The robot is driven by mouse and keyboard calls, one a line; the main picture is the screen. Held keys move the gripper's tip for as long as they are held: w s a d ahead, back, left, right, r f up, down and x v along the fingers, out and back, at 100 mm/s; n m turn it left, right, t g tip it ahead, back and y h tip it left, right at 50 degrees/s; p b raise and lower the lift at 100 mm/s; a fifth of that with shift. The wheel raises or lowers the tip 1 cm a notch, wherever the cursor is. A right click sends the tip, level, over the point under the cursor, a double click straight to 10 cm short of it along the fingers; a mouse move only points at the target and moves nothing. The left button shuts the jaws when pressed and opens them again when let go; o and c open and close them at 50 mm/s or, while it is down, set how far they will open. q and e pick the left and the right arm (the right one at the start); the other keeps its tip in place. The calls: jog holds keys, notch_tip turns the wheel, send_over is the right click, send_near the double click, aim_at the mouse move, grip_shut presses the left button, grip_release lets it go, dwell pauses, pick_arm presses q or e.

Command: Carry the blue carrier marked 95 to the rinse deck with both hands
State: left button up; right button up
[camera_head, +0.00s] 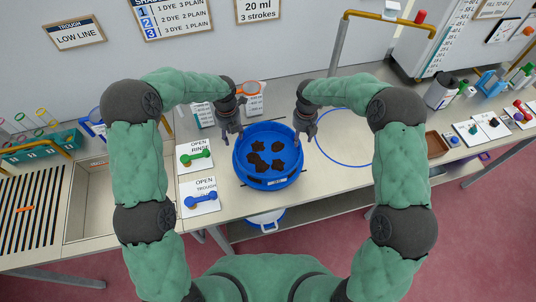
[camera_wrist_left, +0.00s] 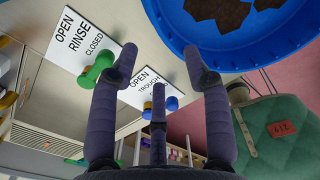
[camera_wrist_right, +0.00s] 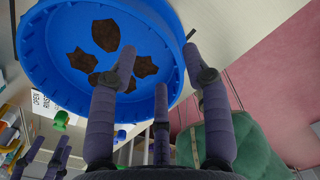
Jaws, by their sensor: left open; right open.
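A round blue carrier (camera_head: 268,181), a shallow tub holding several dark brown pieces, sits on the bench in the middle of the head view; I cannot read a 95 on it. My left gripper (camera_head: 233,134) is open by its left rim. My right gripper (camera_head: 306,134) is open by its right rim. In the left wrist view the carrier (camera_wrist_left: 218,58) shows at the top right, near one fingertip. In the right wrist view its wall (camera_wrist_right: 90,112) passes behind the open fingers. Contact cannot be told. No label names the rinse deck; a black-striped deck (camera_head: 22,232) lies far left.
A blue ring outline (camera_head: 345,162) marks clear bench right of the carrier. Left of it are a green valve handle (camera_head: 196,157) and a blue valve handle (camera_head: 202,199) on white plates, then a sunken basin (camera_head: 92,205). A brown tray (camera_head: 436,144) is at right.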

aim_at(235, 149)
pick_arm(q)
notch_tip(235, 149, down, 11)
jog(key=shift+w+r, duration=0.1)
pick_arm(e)
notch_tip(235, 149, down, 11)
jog(key=shift+r, duration=0.1)
pick_arm(q)
grip_shut()
pick_arm(e)
grip_shut()
jog(key=shift+w, duration=0.1)
